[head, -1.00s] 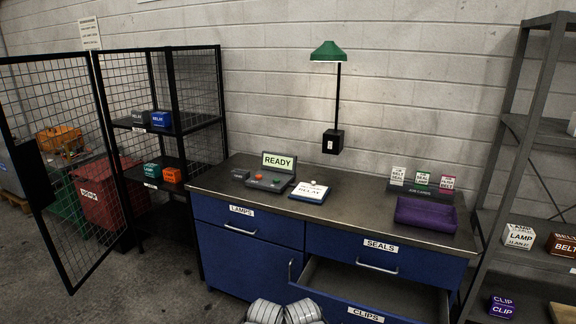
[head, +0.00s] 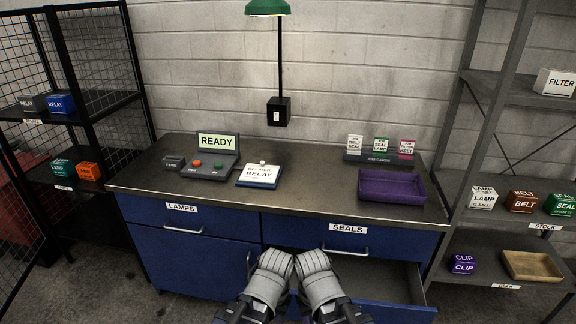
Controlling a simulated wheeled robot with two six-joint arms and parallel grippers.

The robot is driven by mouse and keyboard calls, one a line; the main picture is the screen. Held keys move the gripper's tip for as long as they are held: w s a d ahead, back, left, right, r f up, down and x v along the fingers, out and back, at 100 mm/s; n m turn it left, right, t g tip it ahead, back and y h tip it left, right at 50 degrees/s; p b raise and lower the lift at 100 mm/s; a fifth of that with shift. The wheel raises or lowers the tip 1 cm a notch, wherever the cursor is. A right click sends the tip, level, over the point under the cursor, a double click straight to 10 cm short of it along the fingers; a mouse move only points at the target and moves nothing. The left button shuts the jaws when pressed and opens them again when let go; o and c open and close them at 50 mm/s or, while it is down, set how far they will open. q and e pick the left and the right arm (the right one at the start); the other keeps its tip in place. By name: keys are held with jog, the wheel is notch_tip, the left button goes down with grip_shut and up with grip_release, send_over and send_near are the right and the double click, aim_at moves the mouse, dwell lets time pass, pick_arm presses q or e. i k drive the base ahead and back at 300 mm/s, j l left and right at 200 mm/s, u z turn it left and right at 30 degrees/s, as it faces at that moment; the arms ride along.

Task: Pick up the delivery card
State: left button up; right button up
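The delivery card (head: 260,175) is a white card marked RELAY on a blue base, lying on the bench top in the head view, with a small pale knob at its back edge. My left gripper (head: 277,262) and my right gripper (head: 313,260) are side by side at the bottom centre, in front of the drawers and well short of the card. Their fingertips are too unclear to tell open from shut. Neither touches the card.
A READY console (head: 212,160) stands left of the card. A purple tray (head: 392,187) and a card rack (head: 380,158) are to the right. A lower drawer (head: 385,285) is pulled out. Shelves with boxes flank the blue bench (head: 190,250). Bench top between card and tray is clear.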

aim_at(262, 174)
jog(key=i+j+z, duration=0.25)
jog(key=z, duration=0.15)
jog(key=i+j+z, duration=0.65)
jog(key=j+z, duration=0.15)
